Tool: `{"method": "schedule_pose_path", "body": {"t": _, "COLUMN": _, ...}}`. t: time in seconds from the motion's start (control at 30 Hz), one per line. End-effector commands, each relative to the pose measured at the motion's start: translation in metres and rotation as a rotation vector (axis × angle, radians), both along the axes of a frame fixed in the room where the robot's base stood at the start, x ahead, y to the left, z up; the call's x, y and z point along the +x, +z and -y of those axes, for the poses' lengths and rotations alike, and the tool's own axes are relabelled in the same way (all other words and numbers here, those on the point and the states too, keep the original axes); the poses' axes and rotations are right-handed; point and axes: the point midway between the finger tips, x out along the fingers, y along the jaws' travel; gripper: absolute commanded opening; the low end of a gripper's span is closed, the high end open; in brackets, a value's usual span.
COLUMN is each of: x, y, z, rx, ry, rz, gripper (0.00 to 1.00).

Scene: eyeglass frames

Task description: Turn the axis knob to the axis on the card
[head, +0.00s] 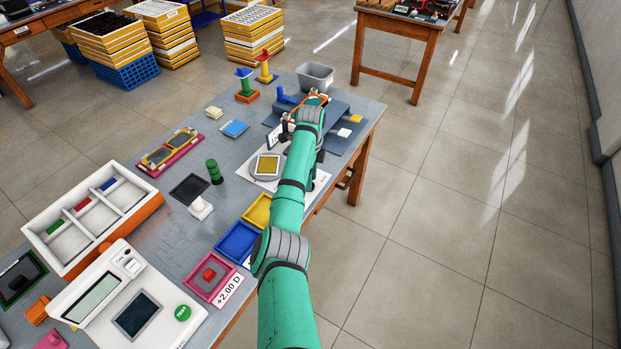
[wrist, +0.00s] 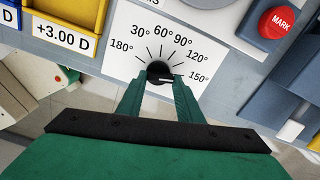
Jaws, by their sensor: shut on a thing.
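The axis knob (wrist: 157,69) is a small dark round knob on a white dial plate (wrist: 122,55), seen in the wrist view. The plate has black tick lines and printed angles from 180° on the left through 30°, 60°, 90° and 120° to 150° on the right. A short white mark on the knob points right, toward the 150° label. My gripper (wrist: 160,80) is shut on the knob, with one green finger on each side. In the head view my arm hides the knob. A white card (head: 273,136) stands partly behind my arm; its print is unreadable.
In the wrist view a red MARK button (wrist: 277,22) is at upper right and a +3.00 D label (wrist: 63,34) at upper left. In the head view, coloured trays, including a blue one (head: 220,254), line the table's near edge. A grey bin (head: 315,74) stands at the far end.

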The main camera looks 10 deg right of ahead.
Motion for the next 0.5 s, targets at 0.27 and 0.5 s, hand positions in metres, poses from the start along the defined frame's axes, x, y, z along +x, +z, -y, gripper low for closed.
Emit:
{"method": "schedule_pose_path", "body": {"t": 0.27, "x": 0.0, "y": 0.0, "z": -0.0002, "rx": 0.001, "ry": 0.0, "rz": 0.0, "gripper": 0.51}}
{"method": "schedule_pose_path", "body": {"t": 0.5, "x": 0.0005, "y": 0.0053, "z": 0.0, "rx": 0.0, "ry": 0.0, "rz": 0.001, "gripper": 0.51}}
